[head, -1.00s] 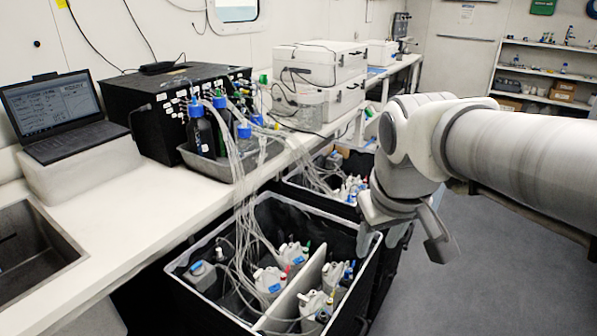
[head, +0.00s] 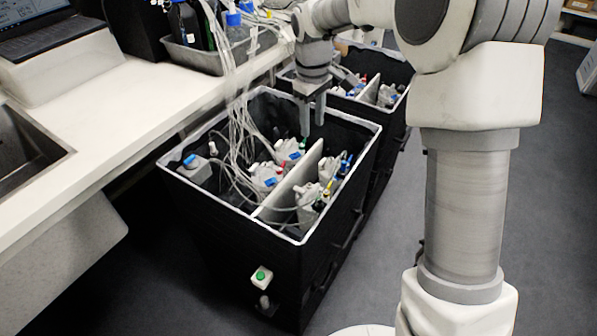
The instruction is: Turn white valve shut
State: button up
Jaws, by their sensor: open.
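My gripper (head: 312,128) points down with its two fingers apart and nothing between them. It hangs over the back part of the near black bin (head: 345,222), above the grey jugs and close to a green-tipped fitting. The jugs carry small coloured fittings: red, green, yellow, blue and black. A small white-topped fitting (head: 213,148) stands at the left of the bin, beside a blue-capped jug, well left of my gripper. I cannot tell for sure which fitting is the white valve, or how its handle is turned.
Clear tubes (head: 238,115) run from bottles in a grey tray (head: 195,57) down into the bin, left of my gripper. A light divider (head: 288,188) splits the bin. A second bin stands behind. The white counter (head: 110,150) borders the left. Floor is free at right.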

jog(key=n+g+b, duration=0.1)
jog(key=n+b, duration=0.1)
send_over(299, 189)
notch_tip(299, 189, down, 11)
notch_tip(299, 189, down, 17)
jog(key=b, duration=0.3)
jog(key=shift+f, duration=0.15)
grip_shut()
